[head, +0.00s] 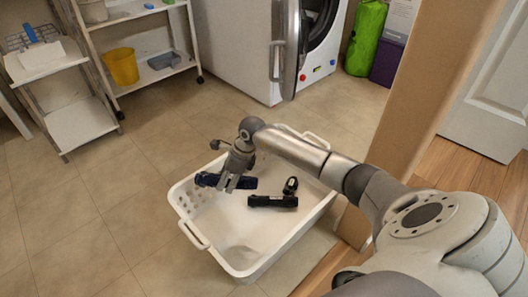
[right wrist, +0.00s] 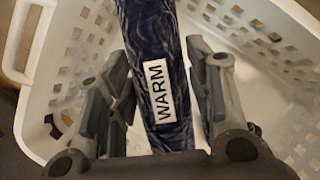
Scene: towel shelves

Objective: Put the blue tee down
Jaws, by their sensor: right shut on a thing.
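The blue tee (head: 240,183) is a dark blue patterned roll with a white label reading WARM. It also shows in the right wrist view (right wrist: 158,45), running lengthwise between the fingers. My right gripper (head: 238,182) points down and is shut on the tee, at the left part of the white basket (head: 262,268). I cannot tell whether the tee touches the basket floor. The basket's holed walls also show around the tee in the right wrist view (right wrist: 265,45). My left gripper is not in view.
A black roll (head: 272,201) and a small dark object (head: 290,186) lie inside the basket, right of the tee. A white shelf cart (head: 130,12) with a yellow bucket (head: 122,66), a washing machine (head: 240,45) and a wooden post (head: 415,95) stand around. Tiled floor left of the basket is clear.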

